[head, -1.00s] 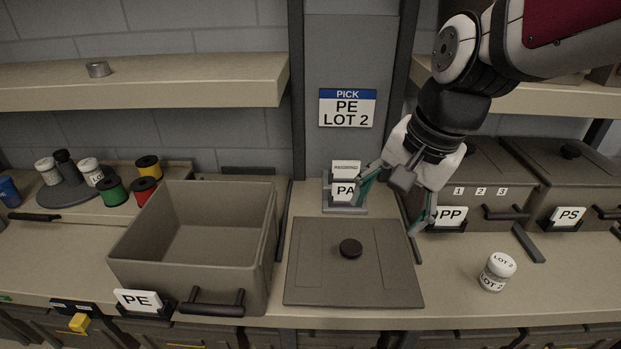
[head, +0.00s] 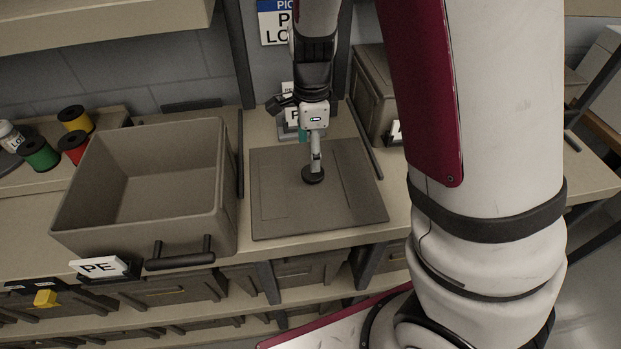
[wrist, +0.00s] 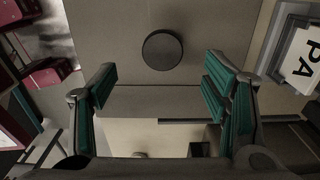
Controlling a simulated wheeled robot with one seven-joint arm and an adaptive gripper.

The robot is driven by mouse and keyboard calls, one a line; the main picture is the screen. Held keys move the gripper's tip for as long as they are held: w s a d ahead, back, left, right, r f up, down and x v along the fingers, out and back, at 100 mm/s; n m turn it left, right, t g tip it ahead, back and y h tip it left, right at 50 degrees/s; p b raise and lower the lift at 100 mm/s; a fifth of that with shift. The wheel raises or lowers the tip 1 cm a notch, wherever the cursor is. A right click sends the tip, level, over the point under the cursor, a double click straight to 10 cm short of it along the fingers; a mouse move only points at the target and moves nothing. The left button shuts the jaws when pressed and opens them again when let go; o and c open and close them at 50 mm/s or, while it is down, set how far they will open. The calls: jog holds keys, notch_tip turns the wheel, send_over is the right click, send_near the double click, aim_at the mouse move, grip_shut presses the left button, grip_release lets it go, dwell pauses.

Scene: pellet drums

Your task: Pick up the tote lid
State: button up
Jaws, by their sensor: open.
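The tote lid (head: 349,200) is a flat grey-brown panel lying on the counter, right of the open PE tote (head: 215,220). Its round black knob (head: 313,177) stands up near the middle. My gripper (head: 315,160) is at the knob in the head view, pointing down, and partly hides it. In the wrist view the lid (wrist: 210,30) fills the upper middle. There the knob (wrist: 162,50) lies between the lines of the two teal-padded fingers, a little above the fingertips in the picture. My gripper (wrist: 158,85) is open and empty. Contact with the knob cannot be told.
The PE tote stands close on the left. The PA card (wrist: 301,67) in its holder is near the gripper, behind the lid. Another tote (head: 372,95) stands at the back right. Several spools (head: 75,118) are at the far left.

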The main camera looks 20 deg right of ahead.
aim_at(313, 180)
jog(key=shift+w+d+f, duration=0.1)
jog(key=shift+f, duration=2.1)
jog(key=shift+d+f, duration=0.1)
jog(key=shift+f, duration=2.1)
jog(key=c, duration=1.5)
jog(key=shift+o, duration=0.2)
